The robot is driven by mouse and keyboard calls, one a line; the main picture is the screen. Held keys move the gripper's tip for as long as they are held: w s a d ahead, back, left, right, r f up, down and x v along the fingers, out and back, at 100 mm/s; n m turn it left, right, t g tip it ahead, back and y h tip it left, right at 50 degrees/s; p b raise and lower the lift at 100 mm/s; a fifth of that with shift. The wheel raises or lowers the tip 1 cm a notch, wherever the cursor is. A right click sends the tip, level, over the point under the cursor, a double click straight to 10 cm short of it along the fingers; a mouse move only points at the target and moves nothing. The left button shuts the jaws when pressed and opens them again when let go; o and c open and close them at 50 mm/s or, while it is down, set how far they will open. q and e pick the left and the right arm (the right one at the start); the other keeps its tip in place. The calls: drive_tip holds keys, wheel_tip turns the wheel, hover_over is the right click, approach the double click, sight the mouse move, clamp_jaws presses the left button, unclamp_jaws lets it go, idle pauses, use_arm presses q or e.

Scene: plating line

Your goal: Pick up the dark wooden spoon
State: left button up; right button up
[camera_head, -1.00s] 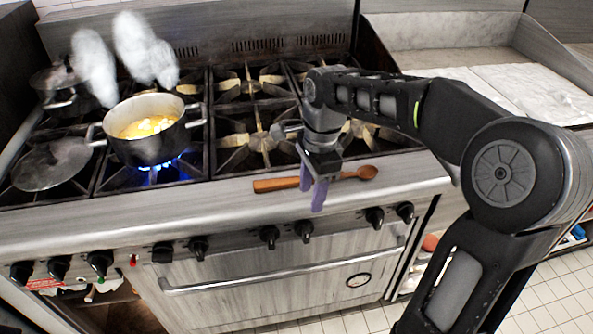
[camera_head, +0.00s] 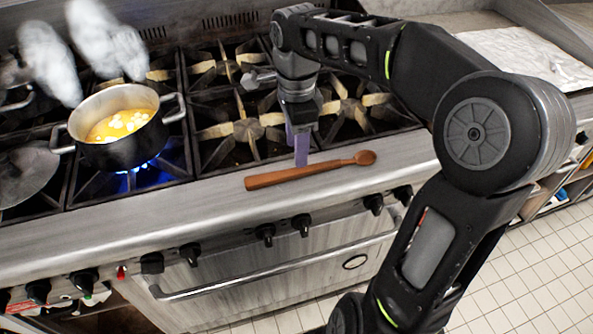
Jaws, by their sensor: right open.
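The wooden spoon (camera_head: 300,174) lies on the steel front ledge of the stove, its bowl toward the right and its thick handle toward the left. It looks reddish brown. My right gripper (camera_head: 301,158) points down with its purple fingers just behind the middle of the spoon. In this view the fingers overlap one another, and the spoon lies in front of them, not gripped. Whether the fingertips touch the ledge I cannot tell. My left gripper is out of view.
A black pot (camera_head: 124,127) of yellow soup steams over a lit blue flame at the left. A lid (camera_head: 32,176) lies left of it. Bare burner grates (camera_head: 243,130) stand behind the spoon. Black knobs (camera_head: 265,233) and an oven handle (camera_head: 277,268) line the stove front.

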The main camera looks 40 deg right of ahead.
sight(297, 170)
drive_tip(key=shift+f, duration=0.65)
drive_tip(key=shift+d+f+p, duration=0.1)
drive_tip(key=shift+f+p, duration=0.25)
drive_tip(key=shift+f, duration=2.25)
drive_tip(key=shift+c, duration=0.2)
clamp_jaws()
